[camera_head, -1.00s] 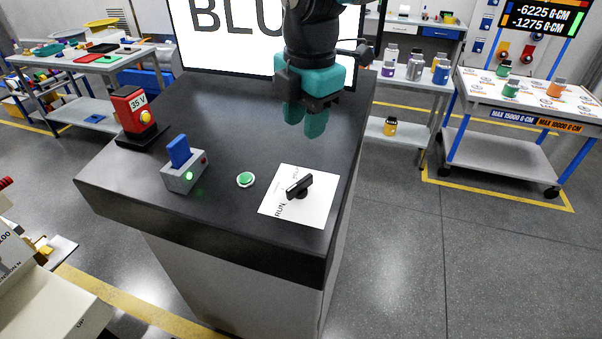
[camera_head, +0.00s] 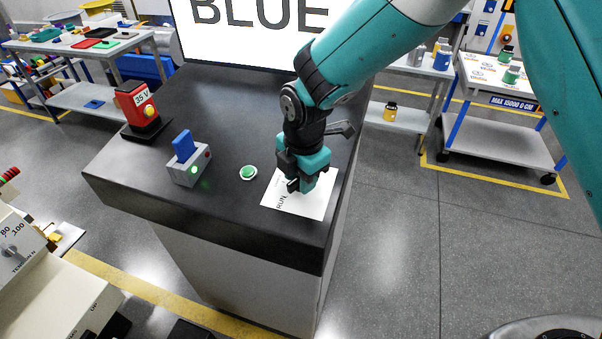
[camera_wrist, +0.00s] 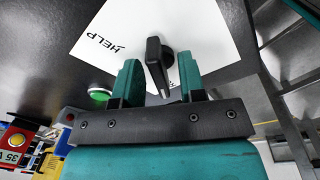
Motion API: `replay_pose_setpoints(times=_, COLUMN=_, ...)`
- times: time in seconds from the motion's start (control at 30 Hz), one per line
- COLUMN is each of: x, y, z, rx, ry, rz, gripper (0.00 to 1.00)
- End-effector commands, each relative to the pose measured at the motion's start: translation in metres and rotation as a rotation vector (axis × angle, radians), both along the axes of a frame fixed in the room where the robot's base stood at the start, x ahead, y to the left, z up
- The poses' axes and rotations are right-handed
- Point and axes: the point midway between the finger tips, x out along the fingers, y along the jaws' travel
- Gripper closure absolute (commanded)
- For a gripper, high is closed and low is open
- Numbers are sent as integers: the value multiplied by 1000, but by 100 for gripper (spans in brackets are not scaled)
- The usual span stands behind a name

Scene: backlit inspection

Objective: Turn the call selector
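The call selector is a black bar-shaped knob (camera_wrist: 156,62) on a white label plate (camera_head: 308,207) near the counter's right front corner. The plate (camera_wrist: 112,22) reads "HELP" in the wrist view, and "RUN" shows on its left part in the head view. My gripper (camera_head: 301,184) is low over the plate and hides most of the knob in the head view. In the wrist view my gripper (camera_wrist: 159,60) is open. Its two teal fingers stand either side of the knob, with gaps visible between them and it.
A green button (camera_head: 248,172) sits left of the plate. Further left are a grey box with a blue lever (camera_head: 187,165) and a red 35 V unit (camera_head: 138,107). A screen reading "BLUE" (camera_head: 255,30) stands behind. The counter's right edge is close to the plate.

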Motion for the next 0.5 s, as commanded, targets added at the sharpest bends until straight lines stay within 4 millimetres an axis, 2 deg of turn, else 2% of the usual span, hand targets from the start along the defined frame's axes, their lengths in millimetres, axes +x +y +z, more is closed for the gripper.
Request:
replay_pose_setpoints(times=0.1, x=0, y=0, z=0, rx=0, ry=0, rz=0, gripper=65)
replay_pose_setpoints(times=0.2, x=0, y=0, z=0, rx=0, ry=0, rz=0, gripper=88)
replay_pose_setpoints(times=0.27, x=0, y=0, z=0, rx=0, ry=0, rz=0, gripper=100)
replay_pose_setpoints(times=0.5, x=0, y=0, z=0, rx=1, ry=0, rz=-6, gripper=100)
